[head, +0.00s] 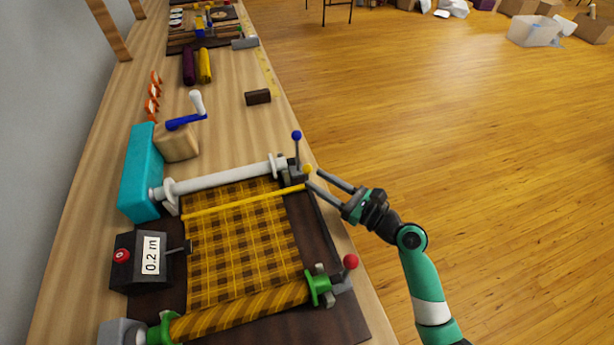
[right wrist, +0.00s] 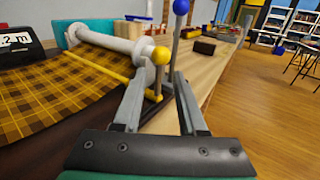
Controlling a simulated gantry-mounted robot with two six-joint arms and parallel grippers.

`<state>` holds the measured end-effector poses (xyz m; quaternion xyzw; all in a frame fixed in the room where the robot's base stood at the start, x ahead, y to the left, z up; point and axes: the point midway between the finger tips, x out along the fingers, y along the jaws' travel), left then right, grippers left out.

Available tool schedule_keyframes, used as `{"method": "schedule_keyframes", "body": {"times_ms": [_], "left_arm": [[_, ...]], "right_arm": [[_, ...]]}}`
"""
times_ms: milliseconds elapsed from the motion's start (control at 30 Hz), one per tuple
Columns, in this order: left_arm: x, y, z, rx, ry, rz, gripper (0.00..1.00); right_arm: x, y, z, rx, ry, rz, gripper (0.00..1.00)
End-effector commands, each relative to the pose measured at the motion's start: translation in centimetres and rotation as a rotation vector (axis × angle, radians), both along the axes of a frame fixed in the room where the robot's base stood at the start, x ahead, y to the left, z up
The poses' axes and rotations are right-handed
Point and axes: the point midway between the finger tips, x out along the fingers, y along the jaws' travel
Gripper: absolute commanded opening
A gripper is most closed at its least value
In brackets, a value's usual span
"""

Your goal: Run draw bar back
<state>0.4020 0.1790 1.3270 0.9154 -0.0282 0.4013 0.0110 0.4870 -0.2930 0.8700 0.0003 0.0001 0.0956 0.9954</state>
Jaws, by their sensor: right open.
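The draw bar is a thin yellow bar (head: 245,203) lying across brown-and-yellow plaid cloth (head: 240,245), near the white roller (head: 225,178). A yellow ball knob (head: 307,169) stands at its right end; the knob (right wrist: 161,55) also shows in the right wrist view. My right gripper (head: 313,177) is open beside the knob, fingers pointing at it. In the right wrist view the knob appears between the two fingertips (right wrist: 160,75); I cannot tell whether they touch it. My left gripper is not in view.
A blue-knobbed lever (head: 296,137) stands just behind the yellow knob, and a red-knobbed lever (head: 350,262) by the green-ended cloth roll (head: 240,311). A black counter box (head: 125,275) reads 0.2 m. A dark block (head: 258,97) lies farther back.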

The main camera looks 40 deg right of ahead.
Motion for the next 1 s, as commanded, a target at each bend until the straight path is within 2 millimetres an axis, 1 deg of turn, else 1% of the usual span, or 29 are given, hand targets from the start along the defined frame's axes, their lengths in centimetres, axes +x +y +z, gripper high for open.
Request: {"method": "schedule_keyframes", "body": {"times_ms": [33,100,200,333,533,567,700,767,800,1000], "left_arm": [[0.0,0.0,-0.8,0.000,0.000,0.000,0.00],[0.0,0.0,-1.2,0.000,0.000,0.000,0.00],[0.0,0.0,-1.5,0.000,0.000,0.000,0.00],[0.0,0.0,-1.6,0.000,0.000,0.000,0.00],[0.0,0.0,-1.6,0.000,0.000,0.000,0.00],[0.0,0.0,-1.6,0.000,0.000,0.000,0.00],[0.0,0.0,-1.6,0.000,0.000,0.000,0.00],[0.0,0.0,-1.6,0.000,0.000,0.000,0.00],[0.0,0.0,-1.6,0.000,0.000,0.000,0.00],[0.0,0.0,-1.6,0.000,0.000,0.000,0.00]], "right_arm": [[1.1,0.4,-0.3,-0.002,-0.001,0.005,0.41],[2.3,0.5,-0.3,-0.002,-0.002,0.003,0.41],[3.6,0.7,-0.2,-0.001,-0.001,0.002,0.41],[4.3,0.9,0.0,-0.001,-0.001,0.001,0.41],[4.3,0.9,0.1,0.000,-0.001,0.000,0.41],[4.3,0.9,0.1,0.000,-0.001,0.000,0.39],[4.3,0.9,0.0,-0.001,0.000,0.000,0.14],[4.3,0.9,0.0,-0.001,0.000,0.000,0.03],[4.3,0.9,0.0,-0.001,-0.001,0.000,0.00],[4.3,0.9,0.1,-0.001,-0.002,0.000,0.00]]}}
